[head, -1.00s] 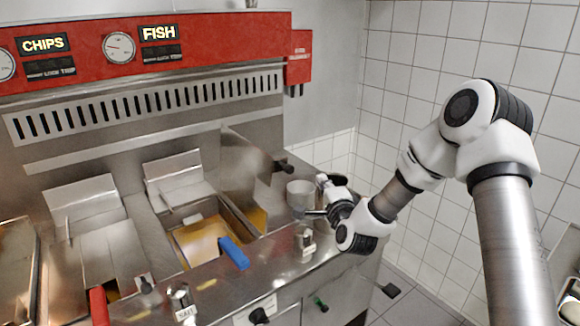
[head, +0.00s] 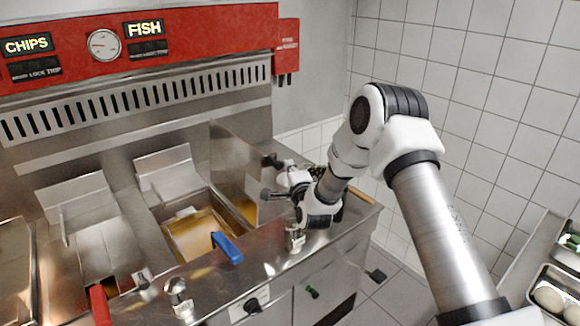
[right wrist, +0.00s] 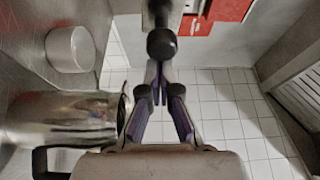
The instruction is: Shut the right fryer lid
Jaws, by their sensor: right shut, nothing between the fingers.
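The right fryer lid (head: 232,160) is a steel panel standing upright at the right side of the right fryer well (head: 245,208), so it is open. Its black-knobbed handle (head: 272,160) sticks out to the right. The black knob also shows in the right wrist view (right wrist: 161,44), just beyond my fingertips. My right gripper (head: 266,194) is shut and empty, in front of the lid and below the handle in the head view. In the right wrist view its fingertips (right wrist: 159,90) meet close to the knob; I cannot tell whether they touch it. My left gripper is not in view.
A blue-handled basket (head: 200,235) sits in the fryer. A white pot (right wrist: 70,48) and a steel jug (right wrist: 60,118) stand on the counter beside my right gripper. A tiled wall (head: 480,100) rises at the right. A tray of food (head: 550,295) lies at the lower right.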

